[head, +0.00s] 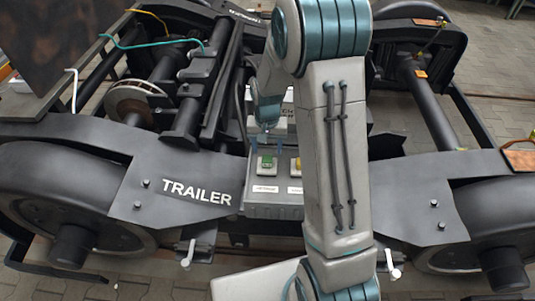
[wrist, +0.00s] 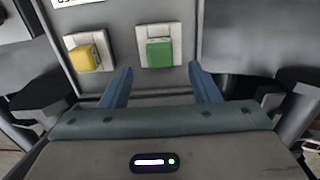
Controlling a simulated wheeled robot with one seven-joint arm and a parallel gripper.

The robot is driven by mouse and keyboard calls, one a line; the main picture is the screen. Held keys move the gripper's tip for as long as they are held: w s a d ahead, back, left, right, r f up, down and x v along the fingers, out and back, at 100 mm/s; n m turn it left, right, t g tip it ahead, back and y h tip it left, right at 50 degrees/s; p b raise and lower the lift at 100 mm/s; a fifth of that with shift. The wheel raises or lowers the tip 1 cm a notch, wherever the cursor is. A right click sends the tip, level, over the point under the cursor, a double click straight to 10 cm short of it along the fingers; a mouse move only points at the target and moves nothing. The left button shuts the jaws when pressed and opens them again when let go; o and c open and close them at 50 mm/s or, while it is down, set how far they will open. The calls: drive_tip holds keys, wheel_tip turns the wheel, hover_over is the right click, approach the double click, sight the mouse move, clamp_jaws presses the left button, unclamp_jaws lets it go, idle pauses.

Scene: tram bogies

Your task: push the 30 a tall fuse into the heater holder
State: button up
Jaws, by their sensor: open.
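A green fuse (wrist: 159,52) sits in a pale holder (wrist: 140,32) on the grey panel in the wrist view. It also shows in the head view (head: 267,162), above a white label (head: 265,189) too small to read surely. A yellow fuse (wrist: 85,58) sits in a second holder beside it, partly hidden by my arm in the head view (head: 296,163). My gripper (wrist: 160,70) is open and empty, its blue fingers apart at either side below the green fuse in the wrist picture. I cannot tell how deep either fuse sits.
The fuse box (head: 258,212) stands between the dark bogie side frames, one marked TRAILER (head: 197,192). A teal cable (head: 150,43) runs at the back left. Wheels (head: 60,200) flank the frame. Paved floor (head: 505,60) lies beyond, at the right.

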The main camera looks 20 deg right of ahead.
wheel_tip(320, 180, up, 8)
drive_tip(key=shift+p, duration=0.4)
drive_tip(key=shift+f, duration=0.1)
drive_tip(key=s+r+n+t+p, duration=0.2)
drive_tip(key=s+r+p, duration=0.8)
drive_tip(key=s+r, duration=1.1)
drive_tip(key=shift+r+n+t+p, duration=0.3)
drive_tip(key=shift+r+n+t, duration=0.1)
drive_tip(key=shift+r+n, duration=0.35)
idle(0.4)
